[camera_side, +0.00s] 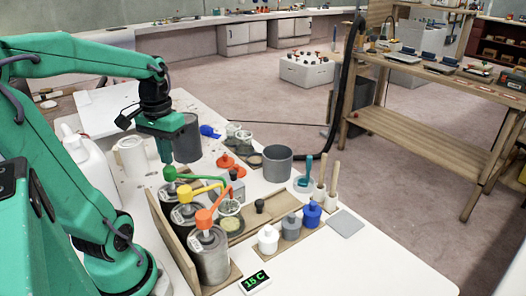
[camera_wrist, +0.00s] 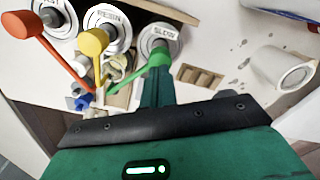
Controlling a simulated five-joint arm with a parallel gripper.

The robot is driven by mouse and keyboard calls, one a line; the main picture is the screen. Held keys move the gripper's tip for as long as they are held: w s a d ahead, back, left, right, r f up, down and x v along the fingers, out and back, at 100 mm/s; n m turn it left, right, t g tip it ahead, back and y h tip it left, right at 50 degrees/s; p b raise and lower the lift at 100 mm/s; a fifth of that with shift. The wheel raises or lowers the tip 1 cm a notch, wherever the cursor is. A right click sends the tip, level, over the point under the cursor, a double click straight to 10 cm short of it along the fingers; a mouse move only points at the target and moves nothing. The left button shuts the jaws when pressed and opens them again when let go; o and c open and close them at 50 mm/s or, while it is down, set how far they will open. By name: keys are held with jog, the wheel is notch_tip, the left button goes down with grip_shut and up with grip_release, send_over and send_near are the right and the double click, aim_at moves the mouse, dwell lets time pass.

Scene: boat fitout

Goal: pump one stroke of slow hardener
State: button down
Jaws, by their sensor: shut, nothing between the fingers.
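The slow hardener pump has a green head and spout (camera_side: 172,174) and stands at the far end of a row of three pump cans. In the wrist view its white collar reads "SLOW" (camera_wrist: 158,36), and the green spout (camera_wrist: 128,75) points down-left. My gripper (camera_side: 167,159) is shut and empty, pointing down right over the green head. In the wrist view my gripper (camera_wrist: 156,78) overlaps the green head's edge; I cannot tell whether they touch. The slow can's body is mostly hidden behind the other pumps in the side view.
A yellow-headed pump (camera_side: 197,189) marked "RESIN" and an orange-headed pump (camera_side: 208,216) stand beside it. A cup (camera_side: 230,208) sits by the spouts. A grey pot (camera_side: 277,163), small bottles (camera_side: 268,239) and a display reading 15 C (camera_side: 255,282) are nearby.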

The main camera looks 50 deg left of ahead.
aim_at(169, 168)
jog(key=shift+f, duration=2.05)
jog(key=shift+r, duration=2.05)
jog(key=shift+r, duration=0.1)
jog(key=shift+r, duration=1.4)
jog(key=w+d+m+t, duration=0.4)
jog(key=d+m+t, duration=0.1)
jog(key=d, duration=1)
jog(key=shift+w+r+m+t, duration=0.2)
jog(key=shift+m+t, duration=0.1)
jog(key=shift+m, duration=0.2)
jog(key=c, duration=2.2)
grip_release()
